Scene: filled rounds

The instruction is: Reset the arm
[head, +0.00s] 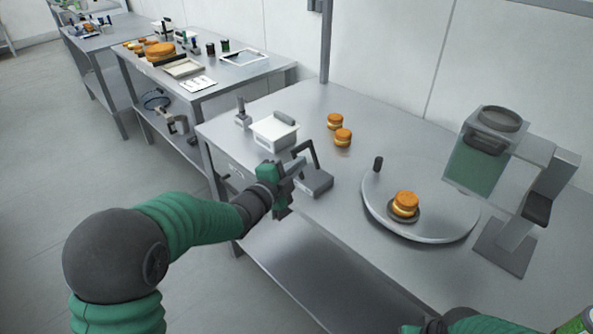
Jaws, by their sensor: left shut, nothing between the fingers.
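My left arm comes in from the lower left, with its green and black links bent toward the table. My left gripper (285,188) is shut and empty at the table's front edge, beside a grey block with an upright handle (317,182). I cannot tell whether it touches that block. Part of my right arm shows at the bottom right edge; its fingers are not visible.
The steel table (300,240) holds a round tray (455,228) with a filled round (405,203), two more rounds (342,137), a lidded white box (273,131) and a dispenser (487,160). Another table (220,75) stands behind left. Floor at left is clear.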

